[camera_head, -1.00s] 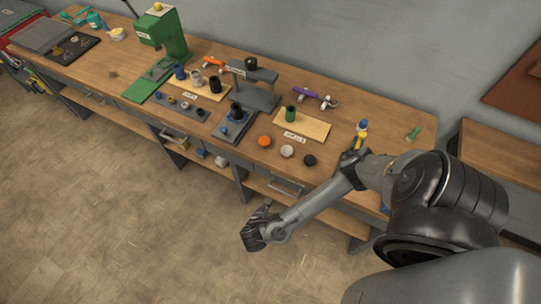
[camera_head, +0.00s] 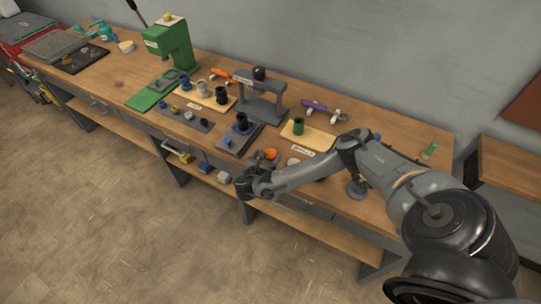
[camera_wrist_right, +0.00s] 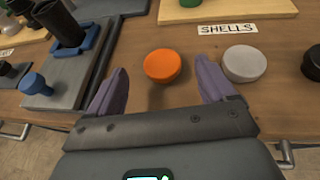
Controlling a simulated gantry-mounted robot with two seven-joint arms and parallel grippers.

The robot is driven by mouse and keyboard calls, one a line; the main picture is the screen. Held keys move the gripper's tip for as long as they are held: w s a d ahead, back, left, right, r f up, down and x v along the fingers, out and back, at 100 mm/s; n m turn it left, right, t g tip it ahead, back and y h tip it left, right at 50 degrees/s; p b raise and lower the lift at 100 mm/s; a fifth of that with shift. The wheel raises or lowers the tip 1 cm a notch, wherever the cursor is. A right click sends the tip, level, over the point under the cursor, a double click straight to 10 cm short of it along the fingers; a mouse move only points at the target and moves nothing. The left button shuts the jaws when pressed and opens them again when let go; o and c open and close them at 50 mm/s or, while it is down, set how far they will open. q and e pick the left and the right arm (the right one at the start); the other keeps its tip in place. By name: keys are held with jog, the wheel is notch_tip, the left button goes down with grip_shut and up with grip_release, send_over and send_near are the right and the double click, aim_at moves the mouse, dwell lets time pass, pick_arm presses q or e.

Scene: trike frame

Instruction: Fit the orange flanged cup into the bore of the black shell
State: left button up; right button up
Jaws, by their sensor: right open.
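The orange flanged cup (camera_head: 270,154) lies near the bench's front edge. It shows as an orange disc in the right wrist view (camera_wrist_right: 162,66), ahead of my fingers and centred between their tips. The black shell, a dark cylinder (camera_head: 242,121), stands in a blue holder on a grey plate; it also shows at the upper left of the right wrist view (camera_wrist_right: 62,24). Its bore is not clear to see. My right gripper (camera_head: 256,166) is open and empty, beside the orange cup at the bench's front edge. My left gripper is not in view.
A white disc (camera_wrist_right: 244,63) and a black disc (camera_wrist_right: 313,63) lie right of the orange cup. A blue knob (camera_wrist_right: 36,84) stands left of my fingers. A grey press stand (camera_head: 264,98) and a board with a green cylinder (camera_head: 298,126) are behind.

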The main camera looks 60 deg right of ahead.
aim_at(271, 152)
jog(key=shift+d+f, duration=0.3)
jog(key=shift+d, duration=0.05)
jog(key=x, duration=0.4)
jog(key=shift+s+a+f+b, duration=0.1)
jog(key=shift+f+b, duration=0.15)
jog(key=shift+b, duration=0.15)
jog(key=shift+d, duration=0.3)
jog(key=shift+c, duration=0.8)
jog(key=c, duration=0.9)
jog(key=shift+c, duration=0.2)
jog(key=shift+r, duration=0.1)
